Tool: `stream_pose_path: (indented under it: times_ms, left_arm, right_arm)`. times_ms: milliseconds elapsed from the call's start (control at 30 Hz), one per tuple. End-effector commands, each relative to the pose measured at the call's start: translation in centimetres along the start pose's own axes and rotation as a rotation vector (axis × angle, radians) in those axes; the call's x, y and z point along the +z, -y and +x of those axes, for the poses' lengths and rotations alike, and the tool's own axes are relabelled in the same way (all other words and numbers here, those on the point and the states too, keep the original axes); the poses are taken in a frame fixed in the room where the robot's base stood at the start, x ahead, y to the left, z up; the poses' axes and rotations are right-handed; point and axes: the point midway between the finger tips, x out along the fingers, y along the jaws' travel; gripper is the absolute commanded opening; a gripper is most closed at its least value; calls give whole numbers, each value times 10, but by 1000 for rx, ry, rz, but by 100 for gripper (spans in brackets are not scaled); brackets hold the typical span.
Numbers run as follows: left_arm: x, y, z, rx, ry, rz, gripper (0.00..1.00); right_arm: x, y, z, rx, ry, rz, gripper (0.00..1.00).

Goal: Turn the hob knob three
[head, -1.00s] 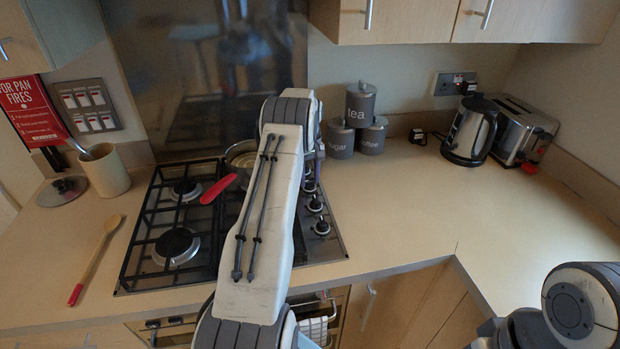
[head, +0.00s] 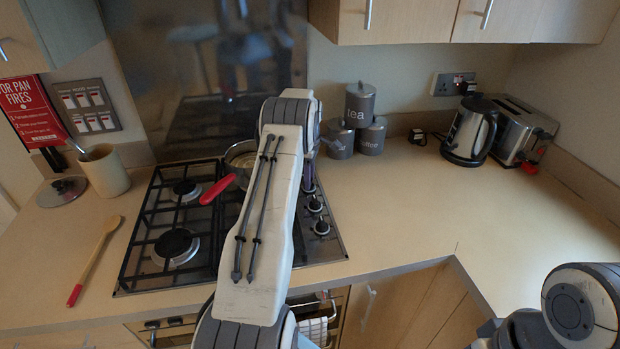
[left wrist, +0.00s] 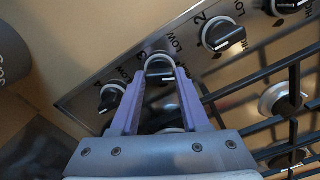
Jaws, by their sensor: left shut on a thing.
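Knob three (left wrist: 160,66) is black with a pale rim. In the left wrist view it sits between the tips of my left gripper's purple fingers (left wrist: 161,76), which are shut on it. Knob two (left wrist: 222,34) is to its right and another knob (left wrist: 110,98) is to its lower left, outside the fingers. In the head view my left arm hides most of the hob (head: 120,284) middle. A purple finger of my left gripper (head: 309,178) shows over the knob row. Two knobs nearer the front (head: 315,204) stay visible. My right gripper is not in view.
A pan with a red handle (head: 218,189) stands at the back of the hob, beside my left arm. Grey canisters (head: 360,103) stand behind. A kettle (head: 470,130) and toaster (head: 523,128) are far right. The right worktop (head: 420,210) is clear.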

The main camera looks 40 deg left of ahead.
Motion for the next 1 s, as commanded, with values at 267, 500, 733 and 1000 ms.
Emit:
stream_pose_path:
  times_ms: [267,500,733,1000]
  left_arm:
    - [-4,0,-1,1,-6,-98,0]
    - [-4,0,-1,0,-6,-121,0]
    - [-4,1,-1,-1,-6,-121,0]
    - [-2,0,0,-1,-4,-119,76]
  right_arm:
    - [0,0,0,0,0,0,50]
    - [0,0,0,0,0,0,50]
    - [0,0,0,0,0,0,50]
    - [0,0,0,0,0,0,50]
